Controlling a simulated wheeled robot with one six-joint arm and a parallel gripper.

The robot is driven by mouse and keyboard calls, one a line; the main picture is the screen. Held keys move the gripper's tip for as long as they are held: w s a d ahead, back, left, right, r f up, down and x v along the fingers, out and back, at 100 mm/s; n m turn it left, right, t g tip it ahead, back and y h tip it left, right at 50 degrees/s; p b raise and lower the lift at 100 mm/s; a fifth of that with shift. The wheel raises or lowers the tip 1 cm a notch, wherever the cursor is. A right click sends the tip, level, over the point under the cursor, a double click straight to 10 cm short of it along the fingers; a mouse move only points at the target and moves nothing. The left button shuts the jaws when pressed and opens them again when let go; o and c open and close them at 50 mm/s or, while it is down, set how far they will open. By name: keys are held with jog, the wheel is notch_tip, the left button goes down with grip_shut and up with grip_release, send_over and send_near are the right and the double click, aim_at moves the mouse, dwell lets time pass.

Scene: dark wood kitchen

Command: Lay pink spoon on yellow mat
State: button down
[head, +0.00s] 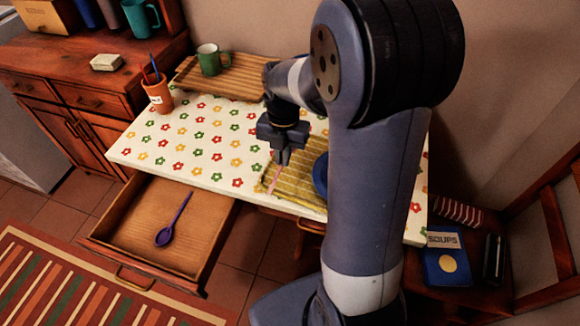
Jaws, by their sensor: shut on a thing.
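My gripper (283,158) points down over the left part of the yellow mat (300,192) on the table. It is shut on the pink spoon (274,180), of which a thin pink length shows below the fingers, slanting down and left over the mat. I cannot tell whether the spoon touches the mat. The spoon's upper end is hidden by the gripper. A blue plate (320,174) sits on the mat to the right, partly hidden by my arm.
An open drawer (150,208) below the table's left front holds a purple spoon (174,221). A wooden tray (240,86) with a green mug (209,60) is at the back. An orange cup (158,96) stands at the back left. The flowered tabletop (190,140) is clear left of the mat.

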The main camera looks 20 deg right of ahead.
aim_at(283, 177)
jog(key=shift+f, duration=2.6)
jog(key=shift+f+b, duration=0.1)
jog(key=shift+b, duration=0.2)
jog(key=shift+f, duration=0.15)
jog(key=c, duration=1.6)
grip_release()
jog(key=shift+o, duration=0.2)
jog(key=r, duration=0.4)
jog(key=r+p, duration=0.1)
jog(key=r, duration=0.7)
jog(key=shift+w+d+r+p, duration=0.25)
jog(key=shift+w+p, duration=0.05)
jog(key=shift+w, duration=0.1)
